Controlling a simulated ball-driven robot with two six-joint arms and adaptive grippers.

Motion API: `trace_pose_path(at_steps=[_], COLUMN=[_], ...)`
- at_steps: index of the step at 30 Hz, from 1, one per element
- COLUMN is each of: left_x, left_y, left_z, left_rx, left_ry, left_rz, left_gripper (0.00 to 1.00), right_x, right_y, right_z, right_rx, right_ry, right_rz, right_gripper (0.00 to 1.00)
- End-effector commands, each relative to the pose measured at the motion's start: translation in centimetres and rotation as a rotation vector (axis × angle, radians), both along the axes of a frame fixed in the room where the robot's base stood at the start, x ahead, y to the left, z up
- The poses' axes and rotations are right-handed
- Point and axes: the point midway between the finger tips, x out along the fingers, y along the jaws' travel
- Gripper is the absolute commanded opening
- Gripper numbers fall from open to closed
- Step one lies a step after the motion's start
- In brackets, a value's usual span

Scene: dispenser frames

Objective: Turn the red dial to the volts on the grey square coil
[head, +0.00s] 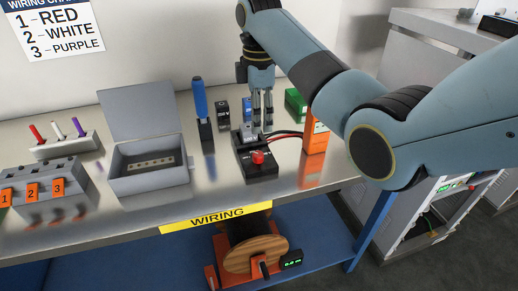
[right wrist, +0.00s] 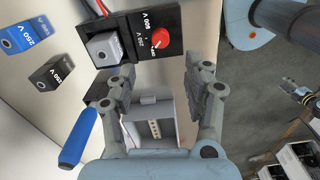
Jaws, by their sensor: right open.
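The red dial (head: 258,157) sits on the front of a black dial box (head: 262,171) on the bench. The dial also shows in the right wrist view (right wrist: 160,39), with markings including 500 V and 250 V around it. The grey square coil (right wrist: 104,47) sits in the box's recess beside the dial; I cannot read a voltage on it. My right gripper (right wrist: 160,80) is open and empty, its fingers apart and short of the dial. In the head view it points down above and behind the box. Part of what looks like my left gripper (right wrist: 303,97) shows at the right wrist view's edge.
Blue (right wrist: 25,38) and black (right wrist: 50,74) 250 V coils stand behind the box. A blue-handled tool (head: 200,98) and an open grey box (head: 150,190) are to the left. An orange block (head: 315,138) and red and black leads are to the right.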

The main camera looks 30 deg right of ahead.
Motion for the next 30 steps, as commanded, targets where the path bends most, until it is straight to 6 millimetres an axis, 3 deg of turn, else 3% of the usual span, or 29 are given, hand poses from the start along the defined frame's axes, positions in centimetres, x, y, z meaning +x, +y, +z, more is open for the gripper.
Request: trace_pose_path(at_steps=[5, 12, 18, 30], left_x=[0.0, 0.0, 0.0, 0.0], left_y=[0.0, 0.0, 0.0, 0.0], left_z=[0.0, -0.1, -0.4, -0.4], left_rx=[0.000, 0.000, 0.000, 0.000], left_ry=[0.000, 0.000, 0.000, 0.000], left_rz=[0.000, 0.000, 0.000, 0.000], left_gripper=[0.40, 0.40, 0.40, 0.40], right_x=[-0.1, -0.1, 0.0, 0.0], right_y=[0.0, 0.0, 0.0, 0.0], right_z=[-2.1, -7.0, -9.8, -10.6], right_rx=[0.001, 0.001, 0.001, 0.001], right_ry=[0.009, 0.007, 0.005, 0.002], right_rz=[0.008, 0.007, 0.006, 0.006], right_gripper=[0.51, 0.51, 0.51, 0.51])
